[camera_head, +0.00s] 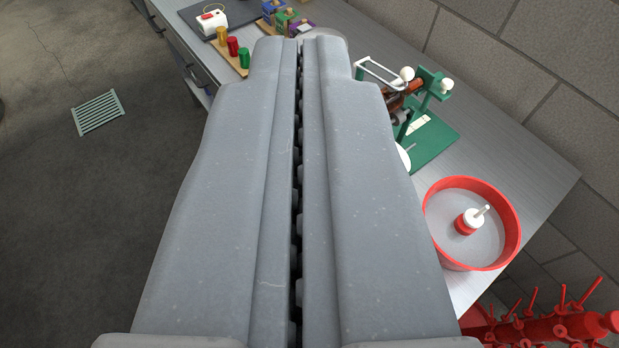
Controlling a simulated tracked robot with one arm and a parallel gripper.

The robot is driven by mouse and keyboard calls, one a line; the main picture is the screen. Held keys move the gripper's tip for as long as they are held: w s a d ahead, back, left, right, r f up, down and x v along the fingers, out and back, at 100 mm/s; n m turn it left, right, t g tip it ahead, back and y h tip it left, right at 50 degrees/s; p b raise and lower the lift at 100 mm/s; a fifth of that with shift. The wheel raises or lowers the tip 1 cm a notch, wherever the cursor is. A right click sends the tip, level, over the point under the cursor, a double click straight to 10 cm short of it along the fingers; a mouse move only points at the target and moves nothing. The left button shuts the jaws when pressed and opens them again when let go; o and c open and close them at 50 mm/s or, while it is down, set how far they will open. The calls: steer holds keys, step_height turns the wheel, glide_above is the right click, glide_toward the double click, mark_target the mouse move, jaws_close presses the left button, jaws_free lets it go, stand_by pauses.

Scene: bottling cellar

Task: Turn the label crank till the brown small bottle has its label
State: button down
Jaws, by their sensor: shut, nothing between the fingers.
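My gripper (301,46) fills the middle of the view, with its two long grey fingers shut against each other. The green labelling machine (436,143) stands on the bench to the right of the fingers, apart from them as far as shows. A brown bottle (402,100) seems to lie across it, partly covered by the machine's parts. White knobs show at its top, one at the pale bent bar (375,68) and one at the right end (446,85). I cannot tell which is the crank's grip. A pale label patch (417,124) shows by the base. The right finger hides part of the machine's left side.
A red basin (513,230) with a red and white piece (469,222) inside stands nearer on the bench (520,165). A red pegged rack (560,325) is at bottom right. Coloured cylinders (233,46), small coloured boxes (283,18) and a white device (212,20) stand at the far left.

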steer(key=shift+w, duration=0.1)
steer(key=w+d+f+n+t+h+p, duration=0.15)
steer(key=w+d+n+h+p, duration=0.5)
steer(key=w, duration=0.75)
steer(key=w+d+f+n+y+p, duration=0.3)
steer(key=w+d+f+n+y, duration=0.15)
steer(key=w+f+n, duration=0.45)
step_height(320, 180, down, 13)
steer(key=w+n+g+y+p, duration=0.1)
steer(key=n+g+y+p, duration=0.1)
steer(key=n+y+p, duration=0.15)
steer(key=s+a+f+n+g+y+p, duration=0.2)
steer(key=s+f+n+g+y, duration=0.15)
steer(key=f, duration=0.65)
steer(key=s+a+f+n+g+y+p, duration=0.1)
steer(key=s+a+f+n+g+y, duration=0.3)
steer(key=f, duration=0.6)
steer(key=w+a+f+m+t+h+p, duration=0.1)
steer(key=w+a+f+h, duration=0.1)
steer(key=w+a+f, duration=0.2)
steer(key=w+f, duration=0.2)
steer(key=w, duration=0.1)
steer(key=shift+w+f+t+p, duration=0.4)
